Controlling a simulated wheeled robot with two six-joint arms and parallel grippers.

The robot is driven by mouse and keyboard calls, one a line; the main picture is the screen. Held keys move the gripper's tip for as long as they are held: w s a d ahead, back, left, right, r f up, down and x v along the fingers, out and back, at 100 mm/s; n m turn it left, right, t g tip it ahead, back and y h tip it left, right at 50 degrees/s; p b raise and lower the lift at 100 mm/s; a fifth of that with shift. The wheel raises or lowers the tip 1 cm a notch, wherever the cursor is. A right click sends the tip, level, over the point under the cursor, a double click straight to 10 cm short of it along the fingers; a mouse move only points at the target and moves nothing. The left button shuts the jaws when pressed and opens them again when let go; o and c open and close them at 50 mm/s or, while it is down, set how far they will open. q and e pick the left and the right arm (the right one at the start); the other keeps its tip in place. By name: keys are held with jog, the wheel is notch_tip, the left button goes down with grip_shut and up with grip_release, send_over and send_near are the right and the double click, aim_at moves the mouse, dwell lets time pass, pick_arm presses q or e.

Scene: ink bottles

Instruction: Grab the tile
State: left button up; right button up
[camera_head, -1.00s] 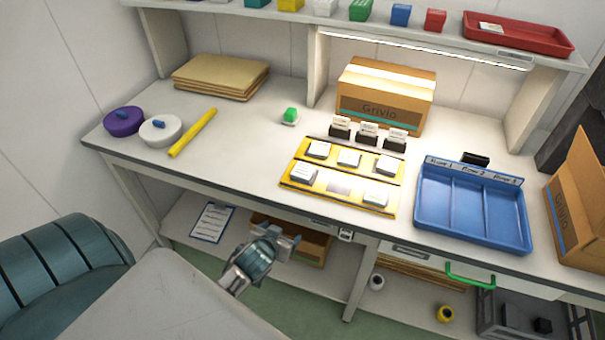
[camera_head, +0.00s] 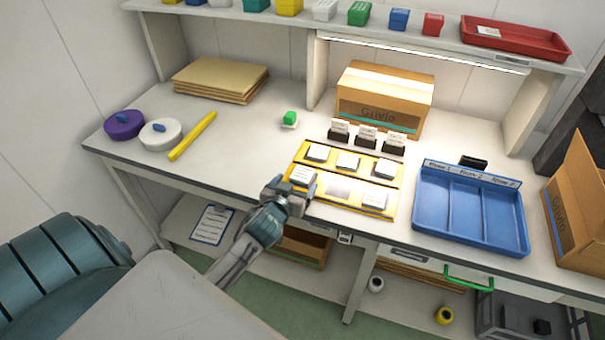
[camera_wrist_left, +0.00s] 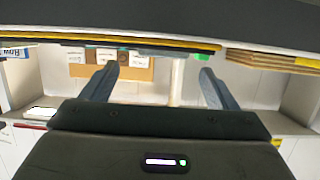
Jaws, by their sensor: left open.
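Several white tiles sit on a yellow tray (camera_head: 320,191) on the table. The front row has a left tile (camera_head: 303,175), a pale flat spot (camera_head: 338,188) in the middle and a right tile (camera_head: 375,201). The back row has a left tile (camera_head: 317,152), a middle tile (camera_head: 348,160) and a right tile (camera_head: 384,168). My left gripper (camera_head: 287,190) is open at the table's front edge, just in front of the front-left tile. In the left wrist view its fingers (camera_wrist_left: 158,70) are spread with no tile visible between them. My right gripper is out of view.
Three card holders (camera_head: 367,135) and a cardboard box (camera_head: 385,98) stand behind the tray. A blue divided tray (camera_head: 449,232) lies to its right. A small green item (camera_head: 290,117), yellow bar (camera_head: 193,136) and two round containers lie left. The table between these is clear.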

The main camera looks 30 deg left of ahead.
aim_at(302, 174)
pick_arm(q)
jog(key=p+x, duration=0.1)
jog(key=x, duration=0.2)
jog(key=shift+w+a, duration=0.2)
jog(key=shift+w+f, duration=0.2)
jog(key=shift+w, duration=0.15)
jog(key=shift+w+a+f, duration=0.1)
jog(key=shift+w, duration=0.1)
jog(key=shift+s, duration=0.1)
jog(key=shift+c, duration=0.7)
jog(key=c, duration=1)
